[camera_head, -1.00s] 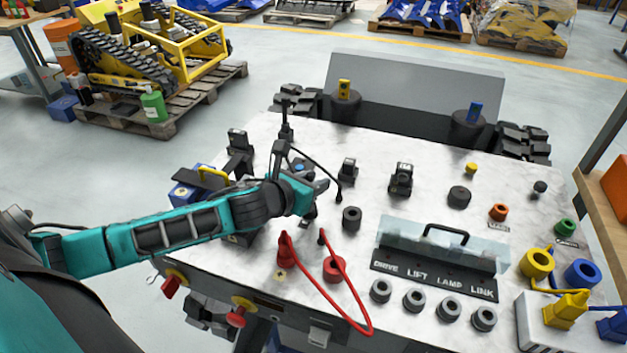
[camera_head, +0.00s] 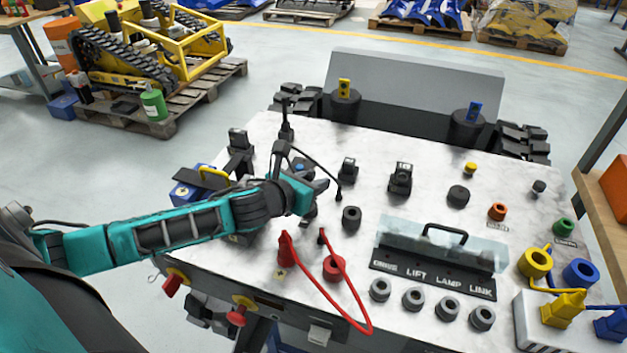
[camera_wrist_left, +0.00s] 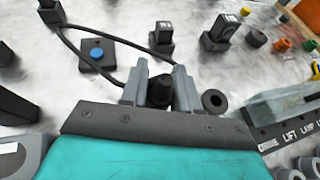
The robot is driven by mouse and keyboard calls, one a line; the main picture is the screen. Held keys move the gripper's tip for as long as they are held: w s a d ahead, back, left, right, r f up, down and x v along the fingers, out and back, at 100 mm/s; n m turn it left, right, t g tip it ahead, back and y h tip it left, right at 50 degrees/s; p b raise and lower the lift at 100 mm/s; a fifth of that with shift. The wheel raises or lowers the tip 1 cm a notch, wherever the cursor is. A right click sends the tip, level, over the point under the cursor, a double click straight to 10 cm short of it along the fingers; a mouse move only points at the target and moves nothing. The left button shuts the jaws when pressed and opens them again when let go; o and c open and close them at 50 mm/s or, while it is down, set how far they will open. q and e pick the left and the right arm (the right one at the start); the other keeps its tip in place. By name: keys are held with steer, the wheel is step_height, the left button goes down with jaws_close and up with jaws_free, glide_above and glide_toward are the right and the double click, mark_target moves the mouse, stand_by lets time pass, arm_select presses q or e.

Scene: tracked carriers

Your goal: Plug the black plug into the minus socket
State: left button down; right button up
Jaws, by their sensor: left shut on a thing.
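My left gripper (camera_head: 312,200) is low over the left part of the pale panel, behind the red plug. In the left wrist view its two grey fingers (camera_wrist_left: 160,84) are shut on the black plug (camera_wrist_left: 159,94), which sits dark between them. A thin black cable (camera_wrist_left: 95,58) loops beyond the fingers. A black ring-shaped socket (camera_head: 351,217) is just right of the gripper, apart from it; it also shows in the left wrist view (camera_wrist_left: 214,101). I read no minus mark on it. The plug's lower end is hidden. My right gripper is not in view.
A red plug (camera_head: 286,250) with a looping red cable and a red ring (camera_head: 333,267) are in front of the gripper. A clear cover with a handle (camera_head: 443,244) lies right of them. Black blocks (camera_head: 347,171) stand behind. Yellow and blue plugs are at far right.

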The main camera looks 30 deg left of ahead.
arm_select(q)
steer(key=shift+p, duration=0.65)
stand_by(0.6)
steer(key=shift+f+b, duration=0.7)
steer(key=shift+f, duration=0.55)
steer(key=shift+s+f, duration=0.1)
steer(key=shift+f, duration=0.3)
stand_by(0.4)
steer(key=shift+r+p, duration=0.45)
steer(key=shift+p, duration=0.1)
steer(key=shift+r+p, duration=0.5)
steer(key=shift+r, duration=0.15)
steer(key=shift+p, duration=0.55)
stand_by(0.5)
steer(key=shift+f+b, duration=0.7)
steer(key=shift+f, duration=0.25)
stand_by(0.5)
